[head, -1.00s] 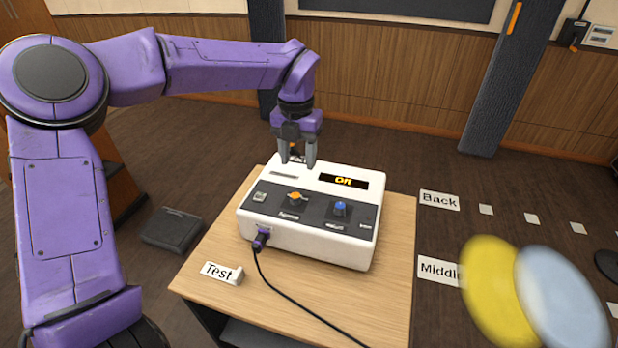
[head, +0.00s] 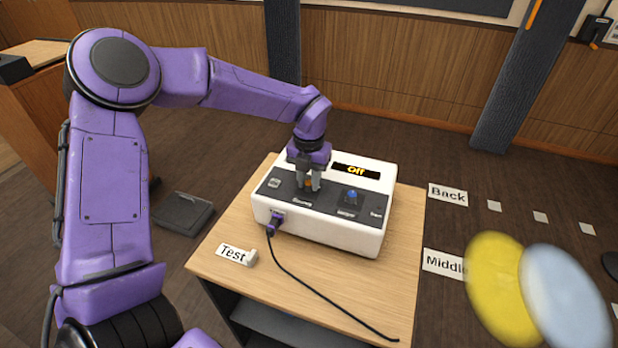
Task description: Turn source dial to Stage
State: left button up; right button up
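The white control box (head: 330,230) sits on a small wooden table, and its display (head: 356,171) reads "Off". The orange source dial (head: 308,184) is on the dark panel, left of a blue knob (head: 352,196). My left gripper (head: 308,187) points down at the orange dial with one finger on each side of it. The fingers hide most of the dial, and I cannot tell whether they touch it. My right gripper is not in view.
A "Test" label (head: 233,254) lies at front left. Blurred yellow (head: 497,290) and pale blue (head: 567,298) discs are at lower right. A dark floor box (head: 183,213) stands left.

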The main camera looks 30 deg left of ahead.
pick_arm(q)
grip_shut()
jog(key=shift+r+m, duration=0.1)
jog(key=shift+m, duration=0.2)
jog(key=m+p, duration=0.3)
jog(key=shift+r+m, duration=0.1)
jog(key=shift+m, duration=0.2)
jog(key=m+p, duration=0.3)
jog(key=m, duration=0.1)
jog(key=shift+w+m, duration=0.1)
jog(key=shift+m, duration=0.2)
jog(key=o, duration=0.9)
grip_release()
jog(key=shift+f, duration=0.2)
